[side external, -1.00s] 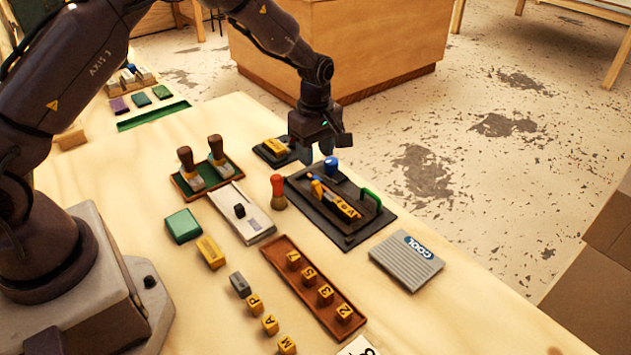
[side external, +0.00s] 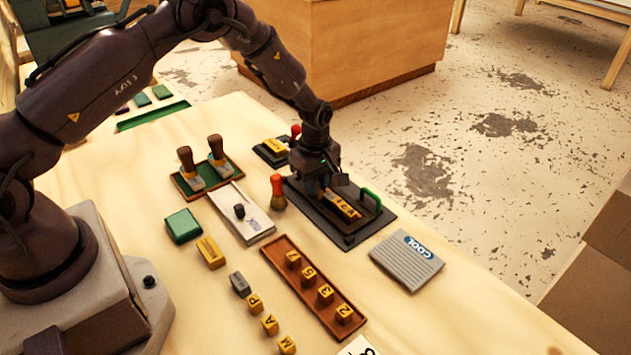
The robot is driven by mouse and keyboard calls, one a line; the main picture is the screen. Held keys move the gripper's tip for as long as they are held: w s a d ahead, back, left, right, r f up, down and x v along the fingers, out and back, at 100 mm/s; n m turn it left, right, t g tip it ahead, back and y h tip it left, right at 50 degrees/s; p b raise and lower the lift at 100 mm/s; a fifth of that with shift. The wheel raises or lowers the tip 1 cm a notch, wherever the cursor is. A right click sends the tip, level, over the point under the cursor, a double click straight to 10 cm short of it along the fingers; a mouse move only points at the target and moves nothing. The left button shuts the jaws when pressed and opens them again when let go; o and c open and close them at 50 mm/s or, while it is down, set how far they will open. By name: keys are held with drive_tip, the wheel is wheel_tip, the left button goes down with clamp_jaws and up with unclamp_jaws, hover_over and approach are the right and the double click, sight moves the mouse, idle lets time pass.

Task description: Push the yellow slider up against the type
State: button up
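The type, a short row of yellow letter blocks (side external: 344,207), lies in the dark tray (side external: 347,238) at the right of the bench. The yellow slider is mostly hidden behind my gripper, at the upper-left end of the row. I cannot tell whether it touches the type. My gripper (side external: 326,187) is low over the upper-left part of the tray, its fingertips down by the slider. Whether the fingers are open, shut or touching the slider does not show.
A green handle (side external: 371,199) stands at the tray's right side. A red-topped brush (side external: 278,193) stands left of the tray, and a red knob (side external: 295,131) rises behind my gripper. A grey COOL plate (side external: 406,262) lies at front right. A brown rack (side external: 311,288) holds numbered blocks.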

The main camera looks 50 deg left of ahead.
clamp_jaws()
drive_tip(key=shift+d, duration=0.25)
drive_tip(key=o, duration=0.7)
unclamp_jaws()
wheel_tip(320, 180, up, 13)
drive_tip(key=shift+r, duration=0.1)
